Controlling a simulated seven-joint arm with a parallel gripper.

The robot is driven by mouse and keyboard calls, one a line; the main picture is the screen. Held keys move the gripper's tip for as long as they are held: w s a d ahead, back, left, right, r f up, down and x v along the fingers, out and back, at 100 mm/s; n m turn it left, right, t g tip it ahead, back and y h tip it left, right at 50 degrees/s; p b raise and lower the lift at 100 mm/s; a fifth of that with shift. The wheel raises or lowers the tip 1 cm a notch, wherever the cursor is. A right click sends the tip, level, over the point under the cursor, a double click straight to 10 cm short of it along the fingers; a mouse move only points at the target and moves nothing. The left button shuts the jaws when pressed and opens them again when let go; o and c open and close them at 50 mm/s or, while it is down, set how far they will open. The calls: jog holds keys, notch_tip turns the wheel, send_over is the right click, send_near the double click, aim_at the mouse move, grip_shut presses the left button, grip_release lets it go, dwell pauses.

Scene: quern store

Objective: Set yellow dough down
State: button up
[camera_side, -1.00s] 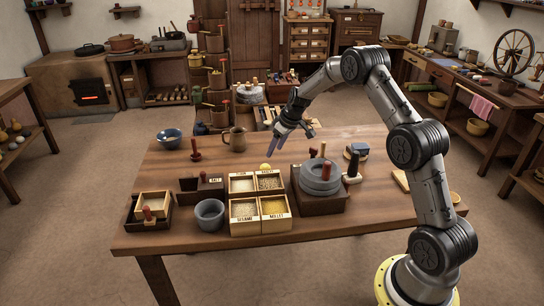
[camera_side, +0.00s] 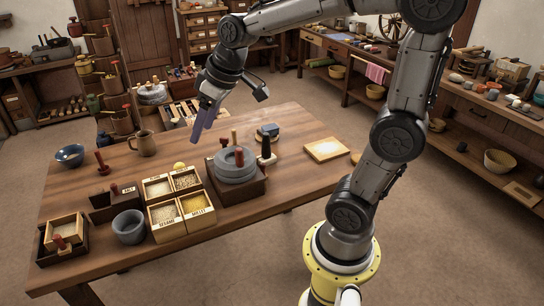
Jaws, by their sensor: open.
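The yellow dough (camera_side: 179,167) is a small round ball at the back edge of the divided grain box (camera_side: 176,239). I cannot tell whether it rests on the rim, in a rear compartment or just behind the box. My gripper (camera_side: 197,135) is above the table, higher than the dough and a little to its right in the picture. Its long purple-grey fingers point down. It is open, with nothing seen between the fingers, which overlap from this side.
A stone quern (camera_side: 236,165) in a dark wooden box stands right of the grain box. A grey mortar (camera_side: 129,228), a brown mug (camera_side: 144,143) and a blue bowl (camera_side: 69,155) stand to the left. A pale board (camera_side: 326,150) lies on the right. The table's front right is bare.

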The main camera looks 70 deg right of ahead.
jog(key=s+a+f, duration=0.1)
jog(key=s+a, duration=0.1)
jog(key=s, duration=0.6)
jog(key=s+a+f, duration=0.1)
jog(key=s+a, duration=0.1)
jog(key=s, duration=0.6)
jog(key=shift+s+t, duration=0.3)
jog(key=shift+s, duration=0.05)
